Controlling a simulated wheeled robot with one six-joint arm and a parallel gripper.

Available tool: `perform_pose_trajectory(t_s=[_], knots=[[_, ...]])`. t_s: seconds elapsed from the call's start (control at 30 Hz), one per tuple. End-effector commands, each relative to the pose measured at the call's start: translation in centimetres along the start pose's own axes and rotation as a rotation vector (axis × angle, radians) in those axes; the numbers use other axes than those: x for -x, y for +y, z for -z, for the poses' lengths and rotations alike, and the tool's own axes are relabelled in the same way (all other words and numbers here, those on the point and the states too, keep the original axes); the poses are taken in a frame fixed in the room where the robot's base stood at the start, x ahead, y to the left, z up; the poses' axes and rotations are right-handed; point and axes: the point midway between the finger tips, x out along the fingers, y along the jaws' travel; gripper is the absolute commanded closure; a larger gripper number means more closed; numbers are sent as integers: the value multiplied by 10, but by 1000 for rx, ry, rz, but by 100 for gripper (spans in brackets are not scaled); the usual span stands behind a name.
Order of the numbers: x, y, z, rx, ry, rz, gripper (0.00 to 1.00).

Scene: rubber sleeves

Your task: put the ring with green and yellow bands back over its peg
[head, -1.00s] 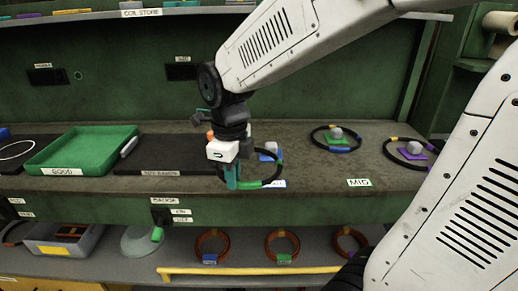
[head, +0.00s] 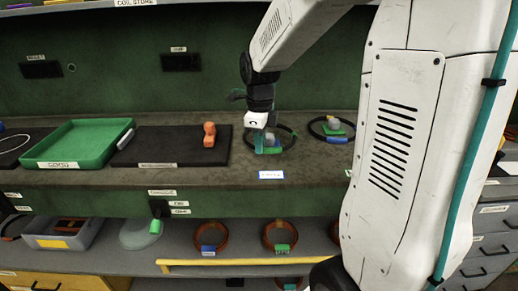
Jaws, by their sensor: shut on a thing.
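In the picture the ring loops around a short peg with a pale rounded top (head: 270,141) on a coloured base. I cannot tell whether the ring rests on the bench or is held slightly above it. A white label (head: 271,174) is on the bench edge in front.
To the left are a black mat (head: 165,158) with an orange object (head: 209,134) and a green tray (head: 38,153).

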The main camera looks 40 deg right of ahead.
Motion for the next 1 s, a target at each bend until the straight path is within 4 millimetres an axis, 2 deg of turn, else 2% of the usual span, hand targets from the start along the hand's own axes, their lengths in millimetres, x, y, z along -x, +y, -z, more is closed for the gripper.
perform_pose_trajectory(t_s=[0.13, 0.73, 0.8, 0.83, 1.0], knots=[[-19, 1, 0, 0, 2, -2, 100], [-30, 1, 0, 1, 0, 0, 100], [-30, 1, -1, 1, 0, 0, 77], [-30, 1, -1, 1, 0, 0, 69], [-30, 1, -1, 1, 0, 0, 69]])
